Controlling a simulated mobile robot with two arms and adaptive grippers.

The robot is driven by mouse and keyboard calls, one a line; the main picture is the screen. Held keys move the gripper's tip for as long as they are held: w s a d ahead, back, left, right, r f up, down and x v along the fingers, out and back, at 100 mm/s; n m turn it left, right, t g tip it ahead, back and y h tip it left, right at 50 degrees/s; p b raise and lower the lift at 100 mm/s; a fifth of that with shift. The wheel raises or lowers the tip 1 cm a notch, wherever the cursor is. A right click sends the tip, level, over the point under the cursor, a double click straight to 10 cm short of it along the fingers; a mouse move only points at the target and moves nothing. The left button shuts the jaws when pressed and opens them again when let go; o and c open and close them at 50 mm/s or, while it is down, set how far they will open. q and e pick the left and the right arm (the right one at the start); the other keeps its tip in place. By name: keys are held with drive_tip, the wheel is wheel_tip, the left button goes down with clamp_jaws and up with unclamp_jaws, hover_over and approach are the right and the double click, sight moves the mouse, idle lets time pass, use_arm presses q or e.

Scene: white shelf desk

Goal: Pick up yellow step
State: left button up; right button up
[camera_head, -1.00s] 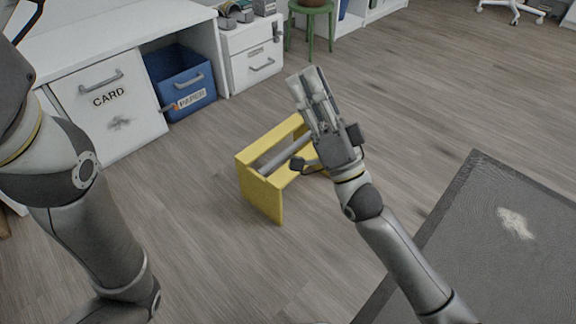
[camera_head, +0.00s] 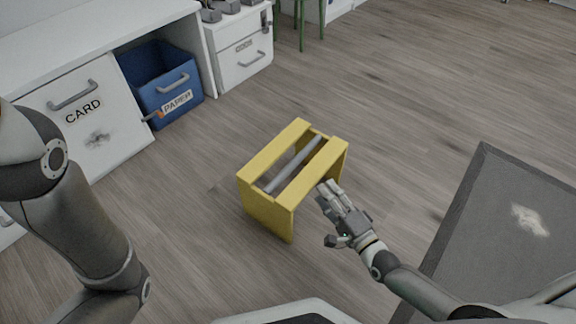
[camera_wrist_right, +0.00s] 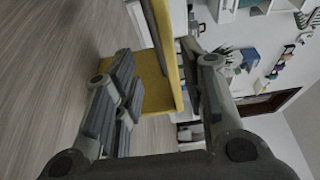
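The yellow step (camera_head: 270,215) stands upright on the wooden floor in the middle of the head view. Its top has two yellow slats with a grey bar (camera_head: 293,165) between them. My right gripper (camera_head: 327,193) is low beside the step's right side, its fingers close to the step; I cannot tell if they touch. In the right wrist view the fingers (camera_wrist_right: 165,85) are spread apart, with part of the yellow step (camera_wrist_right: 152,88) seen beyond and between them. Nothing is held. My left arm is at the left of the head view, but its gripper is out of view.
A white desk (camera_head: 95,35) with a CARD drawer (camera_head: 85,115) and a blue PAPER bin (camera_head: 162,85) stands at the upper left. A white drawer unit (camera_head: 240,50) stands beside it. A dark grey mat (camera_head: 510,225) lies at the right. The floor behind the step is clear.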

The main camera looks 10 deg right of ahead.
sight(306, 168)
drive_tip(key=b+x, duration=0.1)
drive_tip(key=x, duration=0.2)
drive_tip(key=b+x, duration=0.2)
drive_tip(key=x, duration=0.1)
drive_tip(key=b+x, duration=0.2)
drive_tip(key=x, duration=0.1)
drive_tip(key=shift+w+a+r, duration=0.15)
drive_tip(key=shift+a+r, duration=0.25)
drive_tip(key=shift+a, duration=0.05)
drive_tip(key=shift+w, duration=0.1)
clamp_jaws()
drive_tip(key=shift+r, duration=0.35)
